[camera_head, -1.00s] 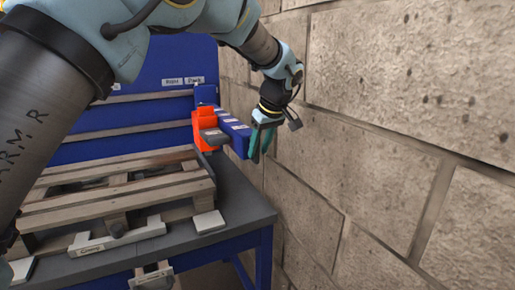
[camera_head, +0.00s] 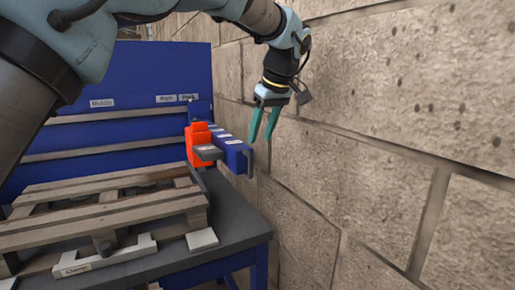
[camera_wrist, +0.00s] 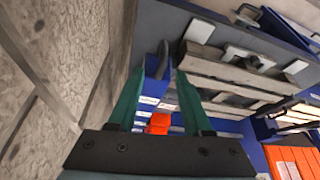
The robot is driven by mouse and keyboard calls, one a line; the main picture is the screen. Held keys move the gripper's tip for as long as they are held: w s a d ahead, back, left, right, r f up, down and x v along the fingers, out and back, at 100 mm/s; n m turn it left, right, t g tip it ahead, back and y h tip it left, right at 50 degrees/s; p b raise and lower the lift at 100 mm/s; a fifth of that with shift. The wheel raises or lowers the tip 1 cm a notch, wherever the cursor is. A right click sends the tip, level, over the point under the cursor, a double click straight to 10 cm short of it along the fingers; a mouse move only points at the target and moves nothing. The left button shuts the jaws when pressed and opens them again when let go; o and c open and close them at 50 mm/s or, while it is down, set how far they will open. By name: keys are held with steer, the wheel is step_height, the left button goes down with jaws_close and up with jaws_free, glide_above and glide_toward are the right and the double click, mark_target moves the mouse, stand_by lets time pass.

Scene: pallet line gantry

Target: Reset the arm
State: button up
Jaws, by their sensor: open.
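My gripper (camera_head: 264,123) hangs at the end of my arm, to the right of the workbench and close to the block wall. Its two teal fingers point down and are apart, with nothing between them. The gripper also shows in the wrist view (camera_wrist: 168,75), where its fingers stand open over the orange and blue fixture and the bench lies beyond. In the head view the fingertips show just right of the blue bar's end; I cannot tell the gap in depth.
A wall of large stone blocks (camera_head: 400,110) fills the right side. The blue-framed bench (camera_head: 232,215) carries a wooden pallet (camera_head: 130,208), an orange fixture (camera_head: 198,142) and a blue bar (camera_head: 234,154). A labelled clamp piece (camera_head: 105,260) lies in front of the pallet.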

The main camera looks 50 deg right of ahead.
steer(key=shift+s+r, duration=0.15)
steer(key=shift+r, duration=0.25)
steer(key=w+a+f+g+y, duration=0.1)
steer(key=w+a+f, duration=0.3)
steer(key=w+a, duration=0.8)
steer(key=w+a+f+g, duration=0.1)
steer(key=w+a+f, duration=0.4)
steer(key=w+a, duration=0.7)
steer(key=a+f, duration=0.2)
steer(key=a, duration=0.7)
steer(key=a+f, duration=0.3)
steer(key=a, duration=0.7)
steer(key=s+a+f, duration=0.2)
steer(key=s+a, duration=0.3)
steer(key=a, duration=0.3)
steer(key=s+a+f+n, duration=0.1)
steer(key=s+a+f, duration=0.2)
steer(key=a, duration=0.5)
steer(key=shift+s+a+f+n+g, duration=0.2)
steer(key=shift+s+a+n+g, duration=0.15)
steer(key=shift+s, duration=0.5)
